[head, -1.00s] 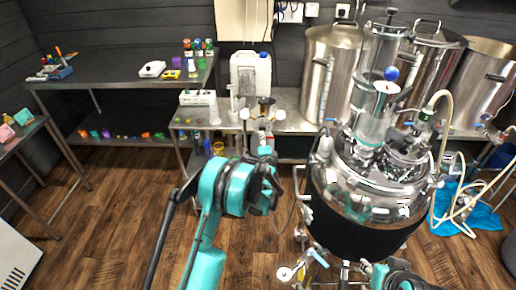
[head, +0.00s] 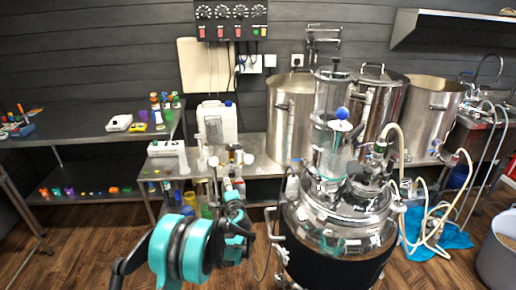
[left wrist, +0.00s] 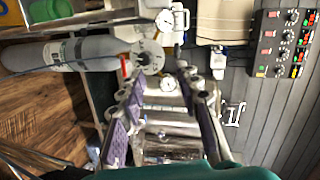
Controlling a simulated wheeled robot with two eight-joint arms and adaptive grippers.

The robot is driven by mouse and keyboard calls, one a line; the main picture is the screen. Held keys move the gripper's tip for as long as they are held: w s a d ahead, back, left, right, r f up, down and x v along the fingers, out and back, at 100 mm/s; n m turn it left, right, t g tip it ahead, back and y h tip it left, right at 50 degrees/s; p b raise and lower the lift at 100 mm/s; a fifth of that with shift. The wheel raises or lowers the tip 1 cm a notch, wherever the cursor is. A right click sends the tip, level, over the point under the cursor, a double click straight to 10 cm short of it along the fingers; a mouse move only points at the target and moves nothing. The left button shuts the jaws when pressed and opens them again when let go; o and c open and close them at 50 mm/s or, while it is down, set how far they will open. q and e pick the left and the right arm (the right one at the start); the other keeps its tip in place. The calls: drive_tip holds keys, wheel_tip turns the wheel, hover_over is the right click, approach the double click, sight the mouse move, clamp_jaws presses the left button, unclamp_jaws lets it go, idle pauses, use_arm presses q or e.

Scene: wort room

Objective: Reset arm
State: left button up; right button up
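My teal left arm comes in from the bottom left of the head view. Its left gripper (head: 231,163) is raised and points away from me, in front of the low bench and left of the steel kettle (head: 345,215). In the left wrist view the left gripper (left wrist: 162,78) shows two fingers with purple pads, spread apart. I see nothing held between them. My right gripper is in neither current view.
The kettle, with glass columns and hoses, stands close to the right of my left arm. Several steel pots (head: 292,115) stand behind it. A shelf table (head: 85,145) is at left. A grey cylinder (left wrist: 70,55) shows in the left wrist view. Wood floor is open at lower left.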

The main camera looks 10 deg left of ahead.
use_arm(q)
drive_tip(key=s+r+n+g+h, duration=0.1)
drive_tip(key=s+r+n+g, duration=0.15)
drive_tip(key=s+r, duration=0.45)
drive_tip(key=s+r+n+g+h, duration=0.1)
drive_tip(key=s+r+n, duration=0.25)
drive_tip(key=s, duration=0.85)
drive_tip(key=s+d+f+n+g+h, duration=0.1)
drive_tip(key=s+d+f+n, duration=0.1)
drive_tip(key=s, duration=0.6)
drive_tip(key=s+d+f+n+g+h, duration=0.1)
drive_tip(key=s+d, duration=0.3)
drive_tip(key=s, duration=0.5)
drive_tip(key=s+d+f+n+g+h, duration=0.1)
drive_tip(key=s+d+f+n+h, duration=0.1)
drive_tip(key=s, duration=0.6)
drive_tip(key=shift+s+d+f+n+g+h, duration=0.2)
drive_tip(key=shift+d+f+n+g+h, duration=0.1)
drive_tip(key=shift+d+f+g, duration=0.15)
